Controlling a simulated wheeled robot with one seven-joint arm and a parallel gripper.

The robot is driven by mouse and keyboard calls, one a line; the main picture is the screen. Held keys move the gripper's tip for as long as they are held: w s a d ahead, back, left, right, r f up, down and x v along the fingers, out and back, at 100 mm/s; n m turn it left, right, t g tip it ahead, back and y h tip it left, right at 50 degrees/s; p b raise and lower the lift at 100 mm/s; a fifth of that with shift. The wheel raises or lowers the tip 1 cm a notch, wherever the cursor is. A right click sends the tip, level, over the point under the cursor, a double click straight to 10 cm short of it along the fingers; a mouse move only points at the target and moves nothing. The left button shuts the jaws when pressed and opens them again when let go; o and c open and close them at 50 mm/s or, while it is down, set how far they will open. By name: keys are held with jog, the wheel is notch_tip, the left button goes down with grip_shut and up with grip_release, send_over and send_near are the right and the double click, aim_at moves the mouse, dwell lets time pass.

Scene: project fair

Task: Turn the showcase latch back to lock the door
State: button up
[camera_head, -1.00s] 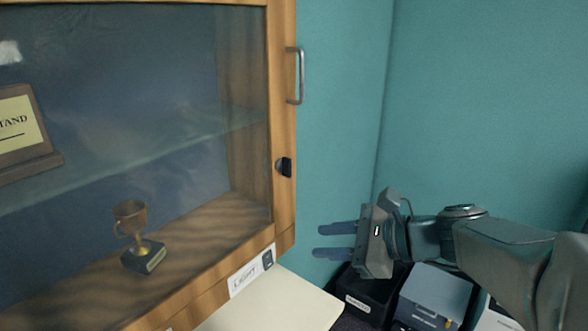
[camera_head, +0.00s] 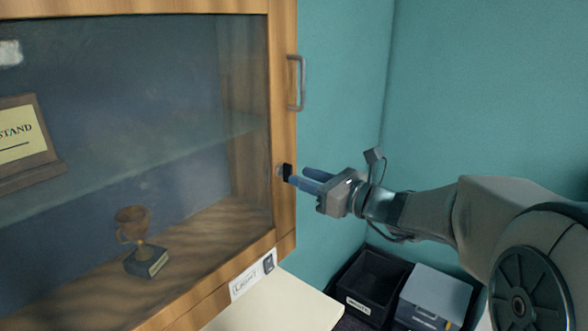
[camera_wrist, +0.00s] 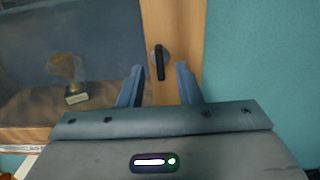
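The showcase (camera_head: 283,215) has a wooden-framed glass door that stands closed against its frame as far as I can see. The latch (camera_head: 287,172) is a small black knob on the right stile of the door, below the metal handle (camera_head: 301,82). In the wrist view the latch (camera_wrist: 160,64) has its black bar close to upright on a round grey base. My gripper (camera_head: 303,178) is at the latch's height, just to its right. In the wrist view my gripper (camera_wrist: 159,82) is open, its fingers either side of the latch's line, with nothing between them.
Behind the glass are a trophy (camera_head: 137,245) and a plaque (camera_head: 22,138). A label (camera_head: 246,282) is on the lower frame. A cream surface (camera_head: 285,305) lies below. Black (camera_head: 372,283) and grey (camera_head: 437,292) bins stand at lower right, by the teal wall.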

aim_at(279, 174)
jog(key=x, duration=0.3)
jog(key=shift+w+a, duration=0.25)
grip_shut()
